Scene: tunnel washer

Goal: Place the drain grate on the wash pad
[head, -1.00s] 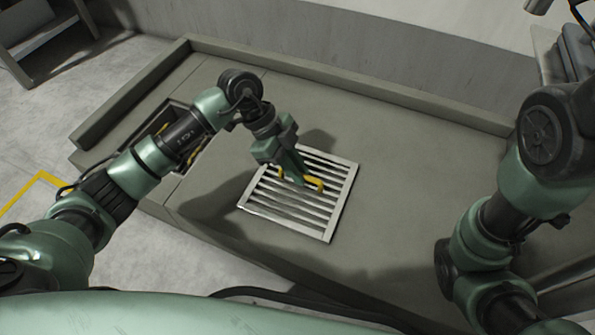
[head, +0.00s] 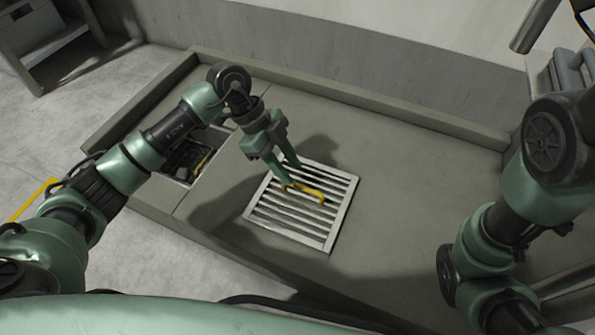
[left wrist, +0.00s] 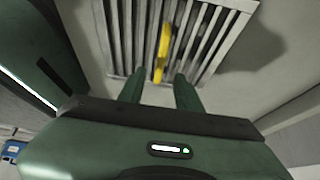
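The drain grate (head: 343,215), a pale slatted square with a yellow handle (head: 306,191), lies flat on the grey wash pad (head: 420,190). My left gripper (head: 291,174) is at the handle, its fingers spread apart. In the left wrist view the grate (left wrist: 232,12) is ahead of the left gripper (left wrist: 158,85), and the yellow handle (left wrist: 163,48) shows beyond the open fingertips with nothing held between them. My right arm is at the right of the head view; its gripper is out of view.
A rectangular recess (head: 197,158) with dark contents and something yellow opens at the pad's left. A raised curb (head: 370,103) runs along the back, before a grey wall. The pad right of the grate is clear. A shelf (head: 50,40) stands at upper left.

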